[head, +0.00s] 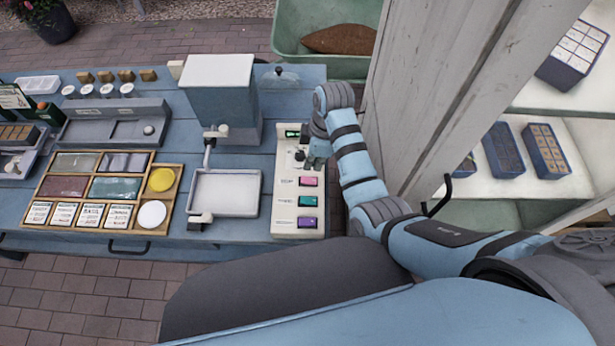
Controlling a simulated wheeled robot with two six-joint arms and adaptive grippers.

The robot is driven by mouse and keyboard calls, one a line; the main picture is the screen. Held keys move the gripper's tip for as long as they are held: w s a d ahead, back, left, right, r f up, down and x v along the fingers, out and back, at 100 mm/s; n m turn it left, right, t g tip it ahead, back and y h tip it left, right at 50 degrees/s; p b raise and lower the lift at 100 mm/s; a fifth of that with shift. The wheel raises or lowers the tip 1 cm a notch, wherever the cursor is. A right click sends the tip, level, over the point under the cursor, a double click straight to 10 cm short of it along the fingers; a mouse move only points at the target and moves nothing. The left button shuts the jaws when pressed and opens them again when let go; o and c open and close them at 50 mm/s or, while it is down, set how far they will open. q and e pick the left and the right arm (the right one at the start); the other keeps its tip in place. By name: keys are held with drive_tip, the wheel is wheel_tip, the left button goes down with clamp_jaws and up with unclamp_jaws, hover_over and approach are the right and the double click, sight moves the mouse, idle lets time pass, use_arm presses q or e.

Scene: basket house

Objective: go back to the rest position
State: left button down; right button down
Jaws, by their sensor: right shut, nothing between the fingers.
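My right arm comes in from the right and reaches over the right end of the blue table. My right gripper (308,162) is shut and empty. It is above the upper part of a white panel (312,225) with several coloured buttons or switches, and hides part of it. I cannot tell whether the fingertips touch the panel. A green switch, a pink one, a teal one and a purple one show on the panel. My left gripper is not in view.
The blue table (20,222) holds a grey box machine (218,95), a white tray (225,195) and a wooden compartment tray (107,168). A white wooden post (440,90) and shelves with dark crates (548,150) stand close at the right. A green tub (345,67) is behind.

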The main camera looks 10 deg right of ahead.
drive_tip(key=shift+r, duration=0.2)
idle(0.3)
drive_tip(key=s+d+f+m+t+h, duration=0.1)
drive_tip(key=s+d+f+m, duration=0.1)
drive_tip(key=s+d+m, duration=0.55)
drive_tip(key=s+d+f+m+t+h, duration=0.1)
drive_tip(key=s+d+f+m, duration=0.2)
drive_tip(key=s, duration=0.7)
drive_tip(key=s+d+r+m+t, duration=0.1)
drive_tip(key=s+d+r+m, duration=0.1)
drive_tip(key=s+r+m, duration=0.3)
drive_tip(key=s+d+f+g+b, duration=0.1)
drive_tip(key=s+f+b, duration=0.1)
drive_tip(key=f, duration=1)
drive_tip(key=s+d+f+b, duration=0.1)
drive_tip(key=f, duration=1)
drive_tip(key=s+f+g+b, duration=0.1)
drive_tip(key=s+f+b, duration=0.1)
drive_tip(key=s+f, duration=1.2)
drive_tip(key=shift+d+f+n+h+b, duration=0.3)
drive_tip(key=shift+d+f+n+b, duration=0.1)
drive_tip(key=shift+f, duration=0.25)
